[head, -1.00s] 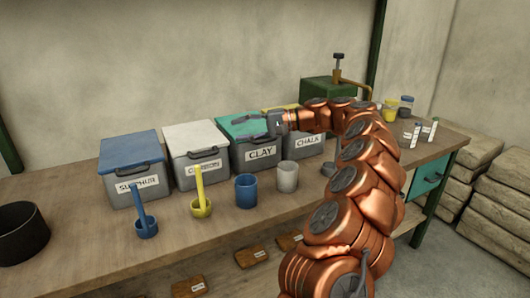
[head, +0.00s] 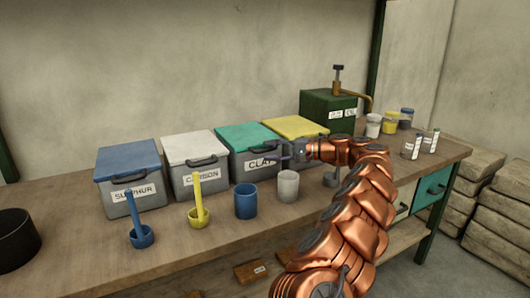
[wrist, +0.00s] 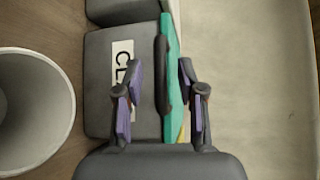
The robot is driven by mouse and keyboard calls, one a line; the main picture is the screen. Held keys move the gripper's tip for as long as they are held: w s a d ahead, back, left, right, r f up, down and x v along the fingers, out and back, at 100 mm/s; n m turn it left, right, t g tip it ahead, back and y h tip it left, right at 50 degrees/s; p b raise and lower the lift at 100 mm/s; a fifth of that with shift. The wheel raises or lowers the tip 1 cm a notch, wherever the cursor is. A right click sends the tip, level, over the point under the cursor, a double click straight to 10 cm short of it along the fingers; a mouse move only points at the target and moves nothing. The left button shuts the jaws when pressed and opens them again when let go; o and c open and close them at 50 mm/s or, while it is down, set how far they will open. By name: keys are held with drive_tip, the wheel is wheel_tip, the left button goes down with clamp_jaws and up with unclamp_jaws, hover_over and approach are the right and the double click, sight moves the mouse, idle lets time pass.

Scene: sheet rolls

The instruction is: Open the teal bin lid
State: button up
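The teal lid (head: 245,135) lies closed on the grey bin labelled CLAY (head: 238,168). In the wrist view the lid (wrist: 170,50) shows edge-on, with its dark handle (wrist: 160,75) along the front edge. My gripper (head: 284,150) is at the front right of this bin, partly covering the label. In the wrist view my gripper (wrist: 162,80) is open, with one finger on each side of the handle and lid edge. Whether the fingers touch them I cannot tell.
A white-lidded bin (head: 194,145) stands left of it and a yellow-lidded bin (head: 296,127) right. A pale cup (head: 288,185) and a blue cup (head: 246,200) stand in front. The cup's rim (wrist: 68,75) is close to my gripper in the wrist view.

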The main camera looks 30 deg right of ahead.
drive_tip(key=shift+x, duration=1.2)
drive_tip(key=shift+c, duration=0.2)
clamp_jaws()
